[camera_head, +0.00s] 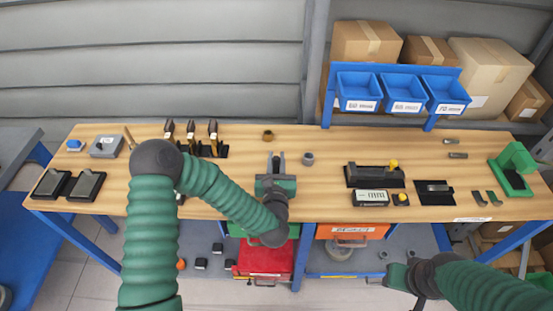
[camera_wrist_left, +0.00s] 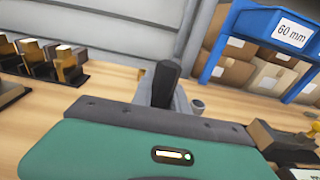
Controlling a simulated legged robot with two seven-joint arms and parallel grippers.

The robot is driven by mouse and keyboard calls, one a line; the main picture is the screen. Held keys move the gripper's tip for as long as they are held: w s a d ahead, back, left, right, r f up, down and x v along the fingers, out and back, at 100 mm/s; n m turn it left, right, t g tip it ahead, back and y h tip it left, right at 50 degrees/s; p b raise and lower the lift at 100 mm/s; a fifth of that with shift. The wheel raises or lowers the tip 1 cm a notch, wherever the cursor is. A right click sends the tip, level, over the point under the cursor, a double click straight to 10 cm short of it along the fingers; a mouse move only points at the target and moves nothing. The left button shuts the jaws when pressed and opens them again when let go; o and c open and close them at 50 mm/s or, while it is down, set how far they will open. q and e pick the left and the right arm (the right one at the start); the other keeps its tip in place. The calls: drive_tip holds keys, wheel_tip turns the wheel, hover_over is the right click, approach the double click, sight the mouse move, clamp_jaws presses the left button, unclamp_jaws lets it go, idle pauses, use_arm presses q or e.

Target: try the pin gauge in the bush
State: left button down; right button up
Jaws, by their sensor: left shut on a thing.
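My left gripper (camera_head: 276,166) is over the middle of the bench, its fingers pointing to the back. A brass ring (camera_head: 267,135) stands behind the fingers. My right gripper (camera_head: 397,276) is low at the front, its fingers unclear.
Several black-and-brass pieces (camera_head: 213,132) stand on dark bases left of the gripper. A black fixture (camera_head: 374,177), a display box (camera_head: 370,198) and a green press (camera_head: 513,165) are to the right. Blue bins (camera_head: 406,93) hang behind. Bench (camera_head: 330,138) around the grey ring is clear.

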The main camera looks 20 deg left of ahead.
use_arm(q)
wheel_tip(320, 180, up, 5)
drive_tip(key=p, duration=0.4)
idle(0.4)
